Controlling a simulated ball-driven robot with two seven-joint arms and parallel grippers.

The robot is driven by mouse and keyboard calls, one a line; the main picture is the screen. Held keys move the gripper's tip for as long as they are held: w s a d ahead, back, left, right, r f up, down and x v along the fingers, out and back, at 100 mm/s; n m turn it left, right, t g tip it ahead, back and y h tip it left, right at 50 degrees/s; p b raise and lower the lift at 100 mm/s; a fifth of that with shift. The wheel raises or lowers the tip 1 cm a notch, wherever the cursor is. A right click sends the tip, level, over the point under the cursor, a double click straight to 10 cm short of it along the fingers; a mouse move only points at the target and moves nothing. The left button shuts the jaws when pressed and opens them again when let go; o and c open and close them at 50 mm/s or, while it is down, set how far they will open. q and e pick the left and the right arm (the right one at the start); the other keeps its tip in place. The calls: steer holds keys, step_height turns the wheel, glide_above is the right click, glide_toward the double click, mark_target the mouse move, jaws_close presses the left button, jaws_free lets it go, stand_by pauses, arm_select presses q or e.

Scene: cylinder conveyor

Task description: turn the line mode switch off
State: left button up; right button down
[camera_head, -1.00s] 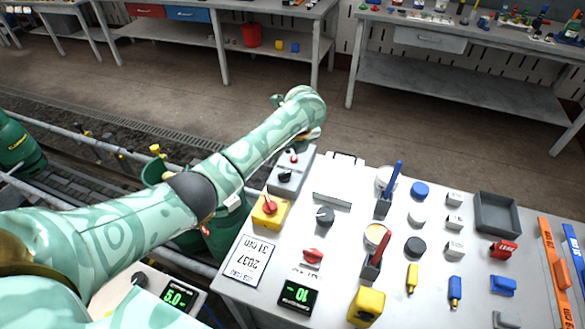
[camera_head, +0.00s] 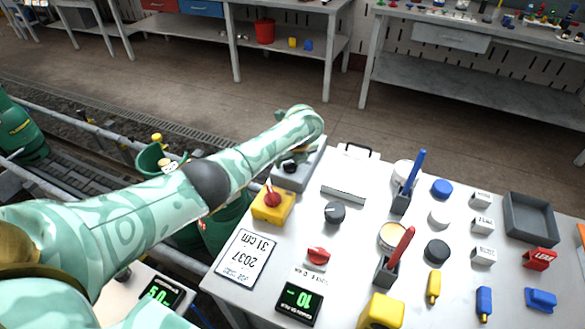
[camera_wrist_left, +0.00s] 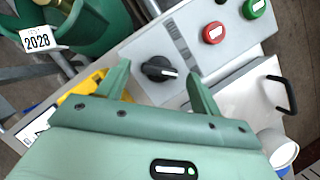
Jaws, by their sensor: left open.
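A grey control box (camera_head: 291,180) stands at the far left corner of the white table. In the left wrist view the same box (camera_wrist_left: 215,62) carries a black rotary switch (camera_wrist_left: 159,69) with a white pointer line, a red button (camera_wrist_left: 214,32) and a green button (camera_wrist_left: 254,8). My left gripper (camera_wrist_left: 158,80) is open and empty, with its two fingers on either side of the black switch. In the head view my left gripper (camera_head: 296,155) is over the box and hides much of its top; whether the fingers touch the switch I cannot tell. My right gripper is not in view.
A yellow box with a red knob (camera_head: 272,199) stands close in front of the grey box. A black dial (camera_head: 334,212) and a red knob (camera_head: 318,256) are on the table (camera_head: 370,166).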

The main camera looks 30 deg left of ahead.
arm_select(q)
steer(key=shift+b+x, duration=0.3)
steer(key=shift+x, duration=0.5)
steer(key=c, duration=1)
